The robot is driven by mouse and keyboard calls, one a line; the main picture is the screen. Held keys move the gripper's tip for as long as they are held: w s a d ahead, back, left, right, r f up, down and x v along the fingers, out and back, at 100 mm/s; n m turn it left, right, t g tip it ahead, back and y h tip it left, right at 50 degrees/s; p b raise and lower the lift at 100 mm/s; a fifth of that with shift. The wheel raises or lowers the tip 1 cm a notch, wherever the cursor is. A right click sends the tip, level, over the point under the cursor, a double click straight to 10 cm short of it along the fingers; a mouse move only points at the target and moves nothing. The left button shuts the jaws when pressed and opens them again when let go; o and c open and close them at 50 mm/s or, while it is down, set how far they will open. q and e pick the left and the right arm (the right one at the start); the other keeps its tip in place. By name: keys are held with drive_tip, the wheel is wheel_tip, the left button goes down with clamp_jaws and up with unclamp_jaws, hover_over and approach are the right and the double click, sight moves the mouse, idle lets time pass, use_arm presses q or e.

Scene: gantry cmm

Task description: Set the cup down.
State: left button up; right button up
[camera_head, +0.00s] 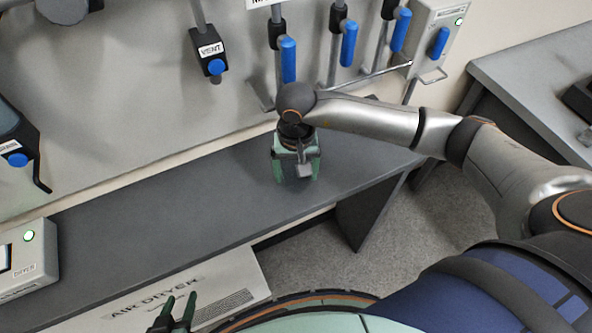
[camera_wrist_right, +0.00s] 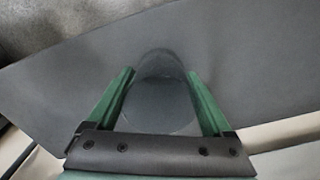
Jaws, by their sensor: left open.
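A dark, see-through grey cup (camera_wrist_right: 165,100) shows between the two green fingers of my right gripper (camera_wrist_right: 161,72) in the right wrist view. The fingers lie along both its sides and look closed against it. In the head view my right gripper (camera_head: 297,172) points down over the dark grey bench top, and the cup is mostly hidden by the fingers and wrist. I cannot tell whether the cup's base touches the bench. My left gripper (camera_head: 180,297) is at the bottom of the head view, empty, with its fingers apart, well away from the cup.
The dark bench (camera_head: 190,210) is clear to the left of my right gripper. A dryer box (camera_head: 28,262) with a green light stands at its left end. Blue-handled valves (camera_head: 288,60) line the wall panel behind. A white air dryer unit (camera_head: 225,285) sits below the bench.

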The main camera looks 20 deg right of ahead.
drive_tip(key=shift+o, duration=1)
